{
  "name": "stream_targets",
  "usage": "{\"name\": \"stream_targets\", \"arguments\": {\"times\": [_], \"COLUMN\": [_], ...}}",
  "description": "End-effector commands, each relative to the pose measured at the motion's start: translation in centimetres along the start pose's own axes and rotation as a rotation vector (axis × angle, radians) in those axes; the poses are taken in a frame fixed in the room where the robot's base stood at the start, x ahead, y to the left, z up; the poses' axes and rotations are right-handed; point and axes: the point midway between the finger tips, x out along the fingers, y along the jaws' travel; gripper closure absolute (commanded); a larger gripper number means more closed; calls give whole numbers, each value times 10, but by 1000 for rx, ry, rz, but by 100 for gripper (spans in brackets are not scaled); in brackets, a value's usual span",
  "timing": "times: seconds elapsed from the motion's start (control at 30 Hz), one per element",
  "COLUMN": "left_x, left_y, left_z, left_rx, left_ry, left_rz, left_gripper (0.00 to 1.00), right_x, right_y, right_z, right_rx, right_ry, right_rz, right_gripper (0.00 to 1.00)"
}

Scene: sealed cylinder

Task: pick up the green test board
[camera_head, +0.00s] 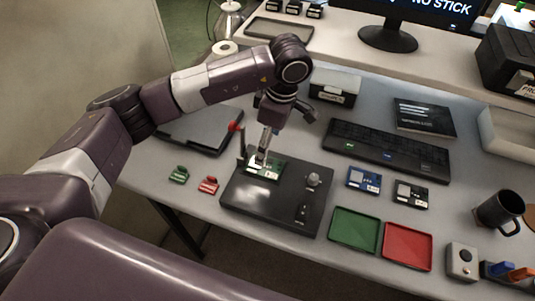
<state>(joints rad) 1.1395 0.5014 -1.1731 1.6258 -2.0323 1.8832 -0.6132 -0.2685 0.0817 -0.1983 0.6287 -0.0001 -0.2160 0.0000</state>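The green test board (262,172) lies on the left part of a black fixture (262,204) on the desk. My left gripper (261,158) points down at the board's upper edge, and its fingers cover part of the board. The gripper looks narrow here, and the gap between its fingertips is too small to make out. I cannot tell whether it touches the board. My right gripper is not in view.
A red-knobbed lever (235,127) stands close left of my gripper. A knob (313,180) sits on the fixture's right. Blue (364,180) and black (411,194) boards, a green tray (355,231), a red tray (407,247) and a keyboard (385,152) lie right.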

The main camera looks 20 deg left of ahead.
Motion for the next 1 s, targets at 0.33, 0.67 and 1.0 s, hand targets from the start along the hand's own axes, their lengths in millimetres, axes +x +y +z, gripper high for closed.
{"name": "stream_targets", "arguments": {"times": [0.33, 0.67, 1.0], "left_x": [33, 69, 69], "left_y": [-5, -4, -4], "left_z": [4, 7, 8], "left_rx": [1, 0, 1], "left_ry": [-1, -3, -4], "left_rz": [-6, -1, 0], "left_gripper": [29, 29, 45], "right_x": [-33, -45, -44], "right_y": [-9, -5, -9], "right_z": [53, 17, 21], "right_rx": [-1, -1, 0], "right_ry": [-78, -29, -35], "right_rz": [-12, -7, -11], "right_gripper": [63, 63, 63]}}
